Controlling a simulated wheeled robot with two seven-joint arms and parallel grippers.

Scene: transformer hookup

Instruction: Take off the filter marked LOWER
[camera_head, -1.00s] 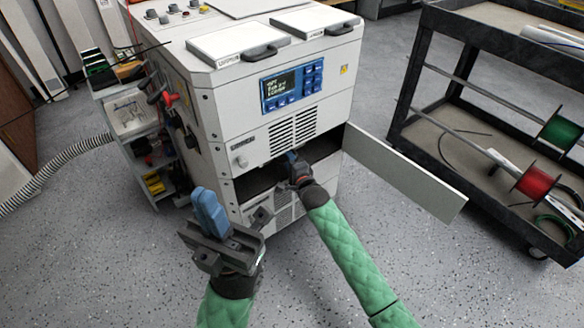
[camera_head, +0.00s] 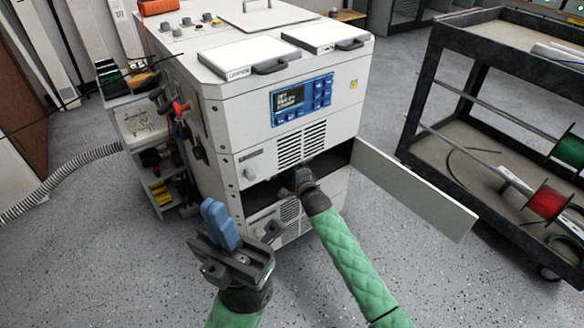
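I cannot make out a filter marked LOWER. The white cabinet (camera_head: 240,115) stands ahead with its front flap (camera_head: 415,190) swung open to the right, baring a dark slot (camera_head: 262,196). A small front label (camera_head: 250,155) above the slot is too small to read. My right gripper (camera_head: 290,187) is at the slot, and its fingertips are hidden or too dark to judge.
The cabinet top has two handled lids (camera_head: 248,58). A blue display panel (camera_head: 302,99) is on its front. A side shelf (camera_head: 142,125) and a ribbed hose (camera_head: 62,177) are at left. A dark cart (camera_head: 455,196) with cable spools stands at right. Open floor lies around the cabinet.

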